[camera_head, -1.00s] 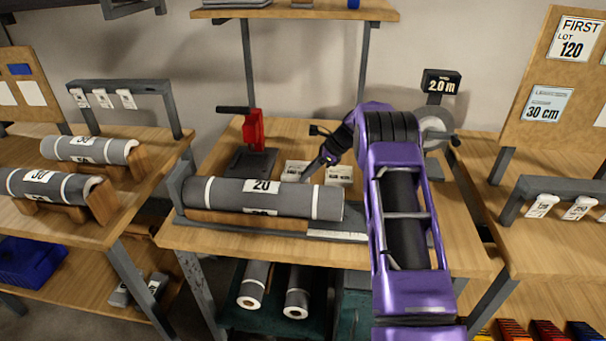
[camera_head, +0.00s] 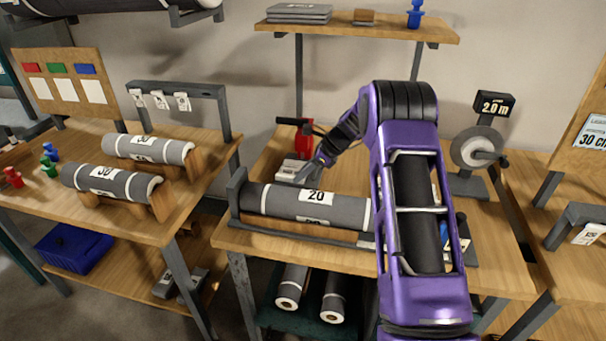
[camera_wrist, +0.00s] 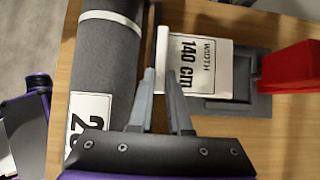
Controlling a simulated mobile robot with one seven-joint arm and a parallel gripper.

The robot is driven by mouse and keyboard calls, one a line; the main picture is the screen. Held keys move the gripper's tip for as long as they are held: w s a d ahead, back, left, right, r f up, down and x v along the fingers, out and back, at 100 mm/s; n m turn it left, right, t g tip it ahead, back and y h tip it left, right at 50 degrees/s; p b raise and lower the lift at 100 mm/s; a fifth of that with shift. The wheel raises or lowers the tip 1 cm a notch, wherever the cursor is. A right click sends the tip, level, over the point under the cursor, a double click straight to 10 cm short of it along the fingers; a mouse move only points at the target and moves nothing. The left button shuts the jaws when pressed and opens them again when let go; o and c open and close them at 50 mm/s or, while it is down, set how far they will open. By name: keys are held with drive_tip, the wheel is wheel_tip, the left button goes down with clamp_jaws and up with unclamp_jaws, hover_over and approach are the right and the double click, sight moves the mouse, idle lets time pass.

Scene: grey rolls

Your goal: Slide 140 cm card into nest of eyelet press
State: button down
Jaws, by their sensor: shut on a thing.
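The white card marked WIDTH 140 cm (camera_wrist: 195,65) is in my gripper (camera_wrist: 160,72), whose two fingers are closed at its left edge in the wrist view. The card's far end lies over the grey base (camera_wrist: 237,85) of the eyelet press. I cannot tell whether it sits in the nest. The press's red lever (camera_wrist: 290,68) is to the right of the base. In the head view, the press (camera_head: 295,130) stands behind the grey roll, and the card (camera_head: 293,167) lies in front of its red part. My gripper (camera_head: 306,176) is at the card's right side.
A grey roll labelled 20 (camera_head: 280,201) lies in a cradle close in front of my gripper; it also shows in the wrist view (camera_wrist: 105,50). A 2.0 m reel device (camera_head: 478,150) stands at the right. A side table (camera_head: 130,215) with two rolls is left.

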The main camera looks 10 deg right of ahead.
sight(307, 182)
idle(0.3)
drive_tip(key=shift+w+d+f+b, duration=0.15)
drive_tip(key=shift+w+f+b, duration=0.15)
drive_tip(key=shift+f, duration=0.45)
drive_tip(key=shift+w+d+f+b, duration=0.15)
drive_tip(key=shift+w+f+b, duration=0.15)
drive_tip(key=shift+f, duration=0.4)
drive_tip(key=shift+w+d+f+b, duration=0.15)
drive_tip(key=shift+w+f+b, duration=0.15)
drive_tip(key=shift+f, duration=1)
drive_tip(key=shift+w+d, duration=0.1)
drive_tip(key=shift+w, duration=0.15)
drive_tip(key=shift+w+d+f+b, duration=0.1)
drive_tip(key=shift+w+d+b, duration=0.2)
drive_tip(key=shift+w, duration=0.4)
drive_tip(key=shift+w+d+r+b, duration=0.1)
drive_tip(key=shift+w+d+b, duration=0.15)
drive_tip(key=shift+w, duration=0.5)
drive_tip(key=shift+w+d+f+b, duration=0.1)
drive_tip(key=shift+w+d+b, duration=0.2)
drive_tip(key=shift+w, duration=0.4)
drive_tip(key=shift+w+d, duration=0.15)
drive_tip(key=shift+w, duration=0.1)
drive_tip(key=c, duration=0.8)
unclamp_jaws()
